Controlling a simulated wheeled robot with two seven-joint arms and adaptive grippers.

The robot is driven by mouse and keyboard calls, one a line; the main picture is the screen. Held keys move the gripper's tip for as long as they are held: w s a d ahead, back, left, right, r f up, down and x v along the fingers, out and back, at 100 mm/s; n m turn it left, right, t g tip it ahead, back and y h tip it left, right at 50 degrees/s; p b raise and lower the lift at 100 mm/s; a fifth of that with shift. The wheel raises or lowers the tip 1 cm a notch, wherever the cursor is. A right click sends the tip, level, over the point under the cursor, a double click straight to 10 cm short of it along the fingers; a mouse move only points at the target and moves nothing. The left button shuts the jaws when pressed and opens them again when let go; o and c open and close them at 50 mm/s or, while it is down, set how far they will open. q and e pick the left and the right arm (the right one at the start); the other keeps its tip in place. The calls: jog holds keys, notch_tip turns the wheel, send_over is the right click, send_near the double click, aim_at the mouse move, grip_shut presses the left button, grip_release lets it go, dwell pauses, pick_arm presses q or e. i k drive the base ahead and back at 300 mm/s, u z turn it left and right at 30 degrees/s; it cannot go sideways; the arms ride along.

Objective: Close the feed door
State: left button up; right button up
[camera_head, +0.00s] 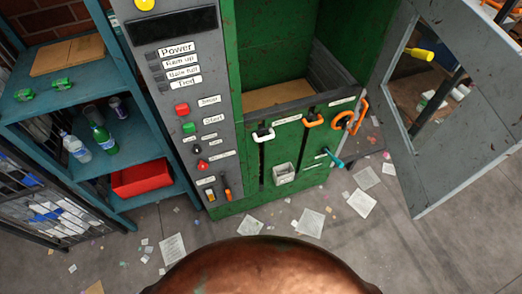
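The feed door appears to be the grey metal door (435,175) with a window cut-out, at the right of the head view. It stands swung open, out to the right of the green machine (240,130). The machine's opening (275,55) is uncovered, and a brown board shows inside it. The door's upper part runs out of the picture, and I cannot make out its hinge or a handle clearly. Neither of my grippers is in view.
A grey control panel (165,100) with labelled buttons stands left of the opening. Below the opening are white (263,135) and orange (313,121) handles and a teal lever (333,158). A blue shelf (130,160) holds bottles and a red bin (142,178). Papers litter the floor.

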aim_at(485, 129)
jog(key=u, duration=2.8)
jog(key=k, duration=2.65)
jog(key=z, duration=2.15)
jog(key=i, duration=0.45)
jog(key=u, duration=0.7)
